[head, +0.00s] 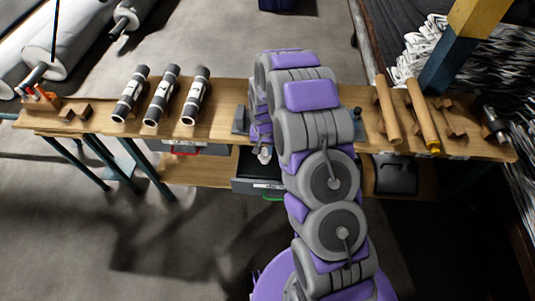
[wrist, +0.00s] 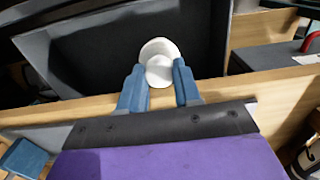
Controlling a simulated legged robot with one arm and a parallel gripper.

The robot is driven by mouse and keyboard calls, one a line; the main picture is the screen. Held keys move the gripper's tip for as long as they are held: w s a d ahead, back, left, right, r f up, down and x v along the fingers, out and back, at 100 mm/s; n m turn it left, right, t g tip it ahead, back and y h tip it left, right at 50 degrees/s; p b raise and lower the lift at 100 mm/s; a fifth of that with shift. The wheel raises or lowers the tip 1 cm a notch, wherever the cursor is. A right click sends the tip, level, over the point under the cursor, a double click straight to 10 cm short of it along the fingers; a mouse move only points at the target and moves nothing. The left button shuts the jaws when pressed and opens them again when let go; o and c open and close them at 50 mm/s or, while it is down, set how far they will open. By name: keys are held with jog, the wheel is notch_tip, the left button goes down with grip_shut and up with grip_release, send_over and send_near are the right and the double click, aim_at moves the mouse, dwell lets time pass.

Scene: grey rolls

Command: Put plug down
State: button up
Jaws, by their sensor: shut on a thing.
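The plug (wrist: 158,50) is white and rounded in the wrist view. My gripper (wrist: 158,82) has its two blue fingers on either side of it and is shut on it. A small white part of the plug also shows in the head view (head: 264,154), below the bench's front edge. Behind the plug in the wrist view is a dark grey, open-topped space that looks like the open drawer (wrist: 35,48). The drawer front (head: 258,187) shows in the head view, just below the gripper. My arm hides much of the area, and I cannot tell whether the plug touches the drawer.
The wooden bench (head: 222,112) runs across the head view. A blue and yellow post (head: 460,45) rises at the back right. Open floor lies in front at left.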

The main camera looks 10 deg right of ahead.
aim_at(263, 160)
jog(key=f, duration=0.2)
jog(key=f+b, duration=0.1)
jog(key=f, duration=0.5)
jog(key=shift+a, duration=0.4)
jog(key=shift+w+d+r+b, duration=0.15)
jog(key=shift+w+d+b, duration=0.25)
jog(key=shift+w, duration=0.35)
jog(key=shift+w+d+b, duration=0.15)
jog(key=shift+w+d, duration=0.1)
jog(key=shift+w, duration=0.25)
jog(key=shift+w+d+b, duration=0.15)
jog(key=shift+w+d, duration=0.05)
jog(key=shift+w, duration=0.3)
jog(key=shift+w+f, duration=0.2)
jog(key=shift+f, duration=0.2)
jog(key=shift+f+b, duration=0.3)
jog(key=shift+b, duration=0.05)
jog(key=shift+s+r, duration=0.1)
jog(key=shift+c, duration=0.3)
jog(key=o, duration=0.9)
jog(key=shift+r, duration=0.1)
